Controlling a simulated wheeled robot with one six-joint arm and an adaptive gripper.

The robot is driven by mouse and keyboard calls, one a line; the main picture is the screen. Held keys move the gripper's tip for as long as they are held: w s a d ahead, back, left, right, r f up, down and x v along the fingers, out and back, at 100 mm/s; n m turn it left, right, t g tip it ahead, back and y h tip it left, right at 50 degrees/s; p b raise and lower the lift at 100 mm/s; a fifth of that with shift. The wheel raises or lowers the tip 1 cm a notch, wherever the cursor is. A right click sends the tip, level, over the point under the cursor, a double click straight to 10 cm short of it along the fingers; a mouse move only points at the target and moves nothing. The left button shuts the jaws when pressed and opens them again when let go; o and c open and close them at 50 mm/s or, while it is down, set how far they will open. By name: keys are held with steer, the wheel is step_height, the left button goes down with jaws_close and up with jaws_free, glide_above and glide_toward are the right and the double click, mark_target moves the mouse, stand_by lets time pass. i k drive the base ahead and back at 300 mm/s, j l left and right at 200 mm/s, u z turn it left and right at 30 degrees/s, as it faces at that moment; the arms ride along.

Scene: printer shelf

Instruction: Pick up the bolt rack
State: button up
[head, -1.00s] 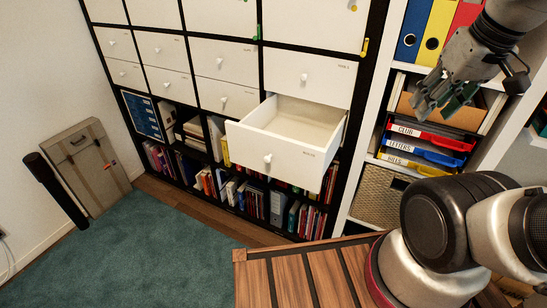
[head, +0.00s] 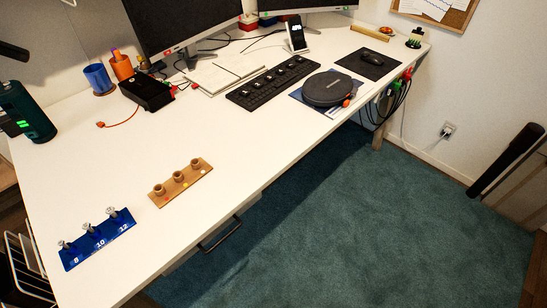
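The bolt rack (head: 97,240) is a blue block lying near the front left of the white desk (head: 163,235). It is marked 8, 10 and 12, and three silver bolts stand in it. It lies at a slant, close to the desk's front edge. My gripper is not in the current head view, so I cannot see whether it is open or shut.
A wooden block (head: 180,182) with three cup-like holders lies just right of the rack. A dark green device (head: 26,112) stands at the far left. A keyboard (head: 273,83), a round black case (head: 327,89) and monitors (head: 186,22) are farther back. Desk around the rack is mostly clear.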

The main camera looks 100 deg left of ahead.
mark_target(162, 194)
steer(key=u, duration=3.75)
steer(key=i+l+u, duration=0.1)
steer(key=u, duration=0.2)
steer(key=l+u, duration=0.3)
